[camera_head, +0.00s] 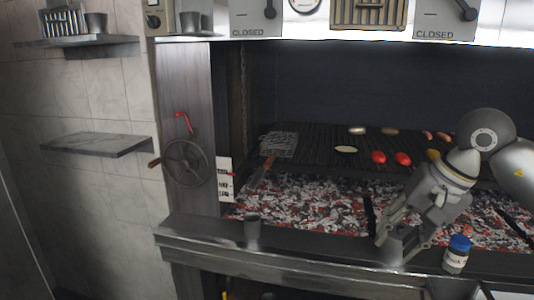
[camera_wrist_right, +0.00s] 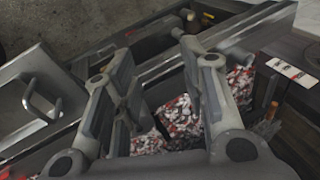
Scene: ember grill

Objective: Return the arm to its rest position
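My right arm comes in from the right in the head view. Its grey gripper (camera_head: 392,240) points down over the front ledge of the grill, just left of a jar with a blue lid (camera_head: 457,254). In the right wrist view the two fingers of this gripper (camera_wrist_right: 152,55) stand apart, with nothing seen held between them. Whether the fingertips touch the ledge I cannot tell. My left gripper is not in view.
A dark cup (camera_head: 252,230) stands on the front ledge (camera_head: 310,246). Behind it are glowing embers (camera_head: 305,205) and a grate (camera_head: 325,150) with red and pale food. A handwheel (camera_head: 186,163) is at the left. The ledge between cup and gripper is clear.

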